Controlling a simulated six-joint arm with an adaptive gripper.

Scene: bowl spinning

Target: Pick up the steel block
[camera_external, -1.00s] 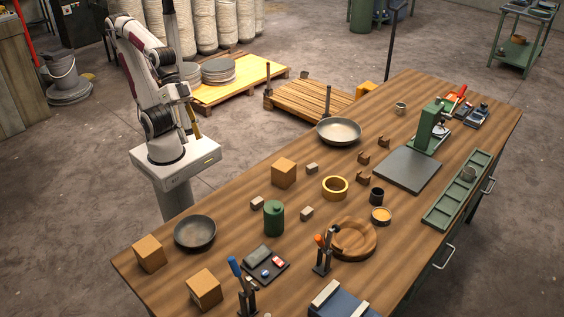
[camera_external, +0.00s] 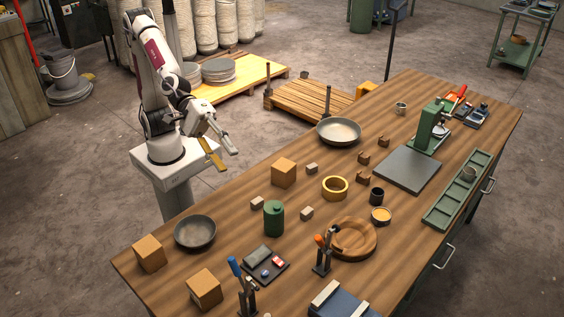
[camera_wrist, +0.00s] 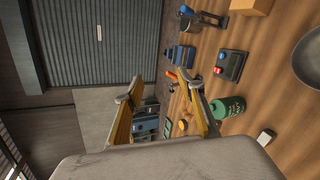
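Several small block-shaped pieces lie on the wooden table. One small greyish block (camera_external: 312,168) is right of a large tan cube. Another (camera_external: 257,203) is left of the green canister, and a third (camera_external: 307,212) is right of it. I cannot tell which is the steel block. One small block also shows in the wrist view (camera_wrist: 265,138), near the green canister. My gripper (camera_external: 227,158) is in the air left of the table's edge, apart from all the blocks. Its fingers are spread and empty, as the wrist view also shows (camera_wrist: 162,80).
Around the blocks are the tan cube (camera_external: 284,173), green canister (camera_external: 274,218), dark bowl (camera_external: 195,233), gold ring (camera_external: 335,188) and wooden dish (camera_external: 371,238). A pale pan (camera_external: 339,129) lies farther back. Upright-handled tools (camera_external: 323,252) stand near the front.

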